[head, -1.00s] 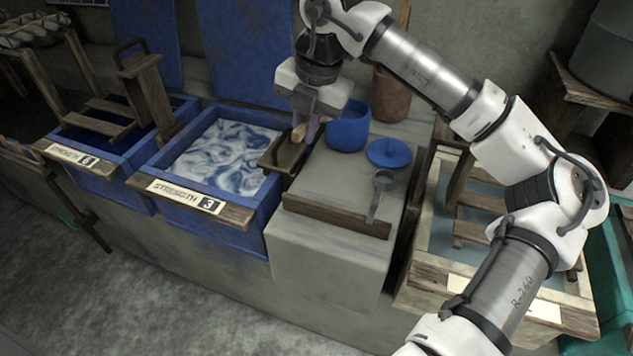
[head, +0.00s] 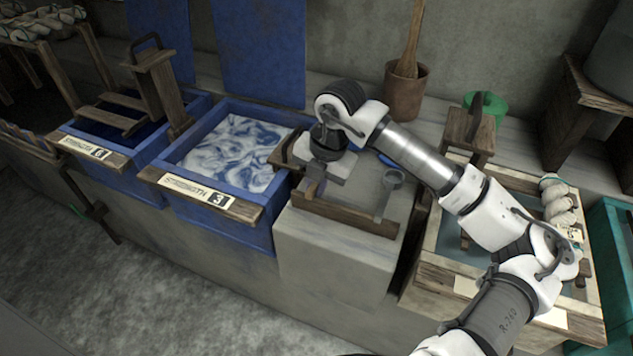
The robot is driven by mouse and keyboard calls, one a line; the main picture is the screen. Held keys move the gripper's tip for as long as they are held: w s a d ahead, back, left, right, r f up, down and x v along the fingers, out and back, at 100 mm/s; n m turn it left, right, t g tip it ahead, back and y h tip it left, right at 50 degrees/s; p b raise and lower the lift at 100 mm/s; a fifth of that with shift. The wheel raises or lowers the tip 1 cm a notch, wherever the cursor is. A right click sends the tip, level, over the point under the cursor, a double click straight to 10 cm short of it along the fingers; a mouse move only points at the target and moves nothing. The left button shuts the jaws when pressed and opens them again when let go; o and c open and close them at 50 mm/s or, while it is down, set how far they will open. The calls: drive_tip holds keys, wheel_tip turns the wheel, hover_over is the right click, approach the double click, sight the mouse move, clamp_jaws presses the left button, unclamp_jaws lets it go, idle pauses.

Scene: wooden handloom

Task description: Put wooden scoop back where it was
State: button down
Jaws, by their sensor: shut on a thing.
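My gripper (head: 317,172) is low over the grey block top, close to its wooden front ledge (head: 345,215). It is shut on a small brown piece (head: 311,189) that I take for the wooden scoop. Most of that piece is hidden by my gripper, so its full shape and whether it touches the block cannot be told. A grey ladle (head: 386,197) lies to the right on the block, its handle toward the ledge, apart from my gripper.
Left of the block is a blue tub (head: 235,150) marked 3, with a wooden frame (head: 284,155) at its right edge. My arm hides most of the block's back. A brown pot (head: 405,98) stands behind. A pale wooden tub (head: 440,265) is at right.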

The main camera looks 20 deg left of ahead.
drive_tip(key=shift+f, duration=0.2)
drive_tip(key=c, duration=1.5)
unclamp_jaws()
drive_tip(key=shift+r, duration=0.1)
drive_tip(key=shift+r, duration=0.25)
drive_tip(key=r, duration=0.4)
drive_tip(key=d+r, duration=0.1)
drive_tip(key=r, duration=0.2)
drive_tip(key=d+r, duration=0.1)
drive_tip(key=r, duration=0.3)
drive_tip(key=shift+s+d+r+b, duration=0.1)
drive_tip(key=shift+d+r+b, duration=0.1)
drive_tip(key=shift+r+b, duration=0.15)
